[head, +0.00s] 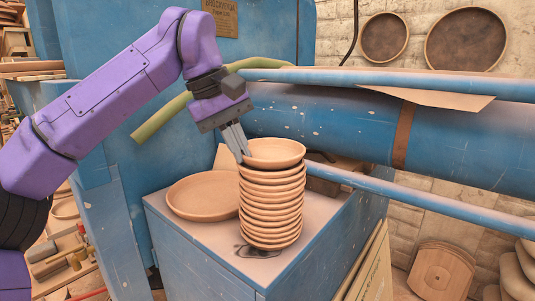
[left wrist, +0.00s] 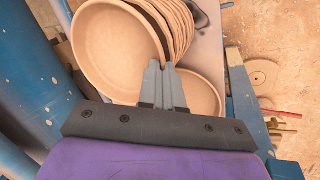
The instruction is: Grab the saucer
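A stack of several round clay saucers stands on the blue cabinet. The top saucer (head: 274,151) sits on the pile, and in the left wrist view it (left wrist: 112,48) fills the upper left. My left gripper (head: 243,156) comes down at the top saucer's left rim. In the left wrist view its two fingers (left wrist: 161,66) are close together, one on each side of the rim, and look shut on it. The exact contact at the tips is small and hard to see. My right gripper is in neither view.
A wider clay dish (head: 204,196) lies left of the stack on the cabinet top (head: 198,236). A thick blue cylinder (head: 450,150) and blue rails (head: 430,192) run behind and to the right. A green hose (head: 160,118) hangs behind my left arm.

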